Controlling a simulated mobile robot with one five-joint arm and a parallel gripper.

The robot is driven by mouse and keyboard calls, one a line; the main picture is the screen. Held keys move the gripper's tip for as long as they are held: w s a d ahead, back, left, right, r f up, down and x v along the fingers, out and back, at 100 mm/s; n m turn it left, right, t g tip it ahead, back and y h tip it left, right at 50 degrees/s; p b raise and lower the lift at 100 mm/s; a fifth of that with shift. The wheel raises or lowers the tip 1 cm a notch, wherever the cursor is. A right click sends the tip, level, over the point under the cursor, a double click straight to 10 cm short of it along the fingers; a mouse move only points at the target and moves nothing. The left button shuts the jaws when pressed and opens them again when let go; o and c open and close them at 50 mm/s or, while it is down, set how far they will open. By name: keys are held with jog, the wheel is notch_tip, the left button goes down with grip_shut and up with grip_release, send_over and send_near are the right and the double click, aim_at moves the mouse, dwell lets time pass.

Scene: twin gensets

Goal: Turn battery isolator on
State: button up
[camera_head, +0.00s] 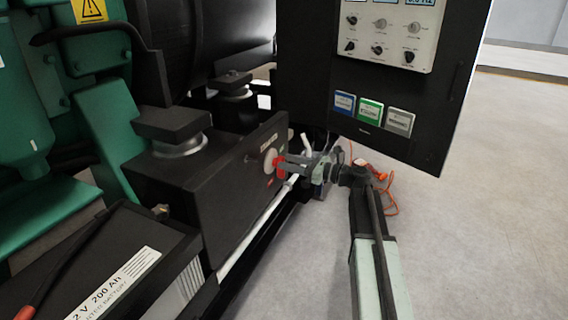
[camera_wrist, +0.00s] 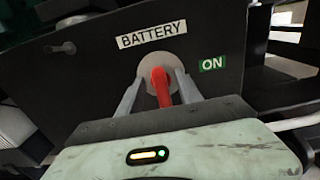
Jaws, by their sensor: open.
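The battery isolator is a red handle (camera_wrist: 162,88) on a round grey disc (camera_wrist: 153,66), set in a black box face under a "BATTERY" label (camera_wrist: 152,34). A green "ON" label (camera_wrist: 212,63) is to the right of the disc. In the wrist view the handle points down, nearly upright. My gripper (camera_wrist: 160,84) has one finger on each side of the red handle, with gaps visible between fingers and handle. In the head view the red handle (camera_head: 279,165) shows at the box's side face, with my gripper (camera_head: 284,164) reaching it from the right.
A battery (camera_head: 120,270) stands at lower left beside the black box (camera_head: 215,190). A control panel cabinet (camera_head: 375,80) hangs above my arm. An orange cable (camera_head: 390,195) lies on the floor behind my arm. The floor (camera_head: 480,220) to the right is clear.

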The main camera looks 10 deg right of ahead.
jog(key=shift+x, duration=0.8)
jog(key=shift+c, duration=0.3)
grip_shut()
jog(key=shift+n, duration=0.3)
jog(key=shift+s+a+f+n+b, duration=0.1)
jog(key=shift+s+f+n+b, duration=0.1)
jog(key=shift+n, duration=2.65)
jog(key=shift+s+a+f+n+b, duration=0.1)
jog(key=shift+f+n+b, duration=0.15)
jog(key=shift+n, duration=2.65)
jog(key=shift+s+a+f+n+b, duration=0.1)
jog(key=shift+f+n+b, duration=0.1)
jog(key=shift+n, duration=2.65)
